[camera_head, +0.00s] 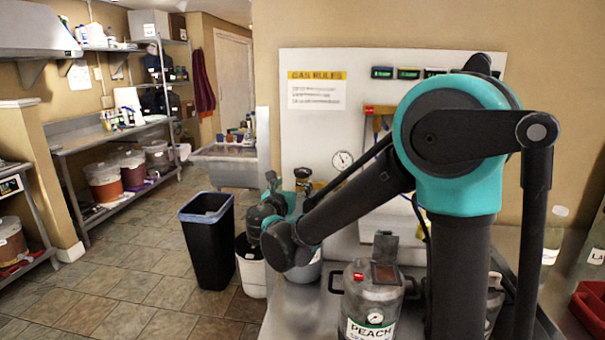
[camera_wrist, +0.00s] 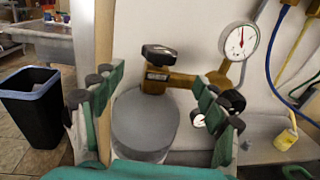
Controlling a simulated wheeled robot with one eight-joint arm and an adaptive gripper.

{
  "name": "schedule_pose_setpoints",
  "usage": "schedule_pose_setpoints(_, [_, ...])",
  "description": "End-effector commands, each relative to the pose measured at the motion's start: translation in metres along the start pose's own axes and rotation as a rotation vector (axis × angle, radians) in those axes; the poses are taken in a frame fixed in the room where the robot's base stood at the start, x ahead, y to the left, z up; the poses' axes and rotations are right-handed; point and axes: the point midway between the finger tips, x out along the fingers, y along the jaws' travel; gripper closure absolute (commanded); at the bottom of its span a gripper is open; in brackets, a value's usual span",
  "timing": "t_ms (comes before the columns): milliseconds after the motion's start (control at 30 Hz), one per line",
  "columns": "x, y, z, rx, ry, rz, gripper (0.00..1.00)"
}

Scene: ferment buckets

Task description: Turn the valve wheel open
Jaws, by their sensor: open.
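The valve wheel (camera_wrist: 158,54) is a dark round knob on a brass valve body (camera_wrist: 182,78), above a grey cylinder (camera_wrist: 146,125) in the wrist view. My gripper (camera_wrist: 158,82) is open. Its teal and dark fingers stand left and right of the valve in the wrist view, and the wheel shows between and slightly beyond the fingertips. I see no contact with it. The right finger overlaps part of the brass fitting in the picture.
A white-faced gauge (camera_wrist: 240,40) is right of the valve, near hanging blue and yellow hoses. A grey keg labelled PEACH (camera_head: 372,300) stands on the metal bench. A black bin (camera_head: 207,245) and white bucket (camera_head: 250,268) stand on the floor, with open floor to the left.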

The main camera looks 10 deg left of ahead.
Motion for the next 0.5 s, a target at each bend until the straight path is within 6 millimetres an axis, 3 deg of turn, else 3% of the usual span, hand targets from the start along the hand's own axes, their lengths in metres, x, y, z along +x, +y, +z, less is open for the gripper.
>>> schedule_pose_setpoints(300, [0.064,-0.001,0.0,0.0,0.0,-0.003,0.27])
schedule_pose_setpoints(500, [0.095,0.0,0.0,0.0,0.0,-0.001,0.27])
